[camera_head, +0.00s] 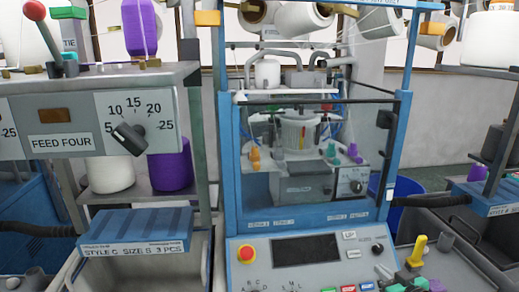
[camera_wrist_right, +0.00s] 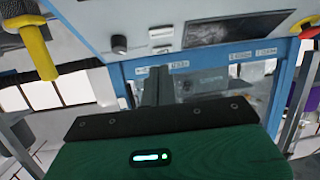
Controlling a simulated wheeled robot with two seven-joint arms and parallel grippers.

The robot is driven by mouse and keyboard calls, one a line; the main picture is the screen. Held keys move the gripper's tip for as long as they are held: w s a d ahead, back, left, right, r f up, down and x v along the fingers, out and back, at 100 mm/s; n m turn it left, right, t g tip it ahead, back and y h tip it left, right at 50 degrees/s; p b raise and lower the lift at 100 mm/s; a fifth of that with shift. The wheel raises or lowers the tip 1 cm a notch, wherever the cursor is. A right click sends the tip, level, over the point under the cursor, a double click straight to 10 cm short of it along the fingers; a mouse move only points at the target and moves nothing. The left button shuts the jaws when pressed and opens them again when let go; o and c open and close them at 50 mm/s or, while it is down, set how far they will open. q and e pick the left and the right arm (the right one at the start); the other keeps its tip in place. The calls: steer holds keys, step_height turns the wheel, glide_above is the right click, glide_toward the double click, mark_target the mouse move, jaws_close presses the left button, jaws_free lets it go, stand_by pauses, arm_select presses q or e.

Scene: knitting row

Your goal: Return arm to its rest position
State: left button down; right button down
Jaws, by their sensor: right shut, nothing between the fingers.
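My right gripper (camera_wrist_right: 155,88) shows in the right wrist view, its dark fingers together and empty beyond a green housing with a small lit indicator. It points toward the blue machine frame and touches nothing that I can make out. I cannot pick it out clearly in the head view. The blue knitting machine (camera_head: 230,170) stands in the middle of the head view behind its clear window. Its control panel (camera_head: 218,245) is below, and the wrist view shows this panel turned upside down. My left gripper is not in view.
A red stop button (camera_head: 246,253) and dark screen (camera_head: 305,249) are on the panel. A yellow handle (camera_head: 418,248) stands at its right. A blue box (camera_head: 133,228) sits left, under the FEED FOUR dial (camera_head: 130,138). Purple (camera_head: 171,168) and white (camera_head: 110,174) cones stand behind it.

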steer(key=s+a+f+g, duration=0.3)
steer(key=s+a+f, duration=0.2)
steer(key=s+f, duration=0.15)
steer(key=s+a+f+g, duration=0.3)
steer(key=s+a+f, duration=0.15)
steer(key=s, duration=0.35)
steer(key=s+a+f+g+h, duration=0.1)
steer(key=s+a+f+g, duration=0.15)
steer(key=s, duration=0.75)
steer(key=s+a+f+g+h, duration=0.1)
steer(key=s+g, duration=0.2)
steer(key=s, duration=0.6)
step_height(320, 180, down, 31)
steer(key=g, duration=0.1)
steer(key=s+d+f, duration=0.1)
steer(key=s+f, duration=0.9)
steer(key=s+d+f+g, duration=0.1)
steer(key=s+d+f, duration=0.1)
steer(key=s+f, duration=0.7)
steer(key=shift+s+d+f+h, duration=0.25)
steer(key=shift+s+f+h, duration=0.05)
steer(key=shift+s+f, duration=0.1)
steer(key=shift+g, duration=0.25)
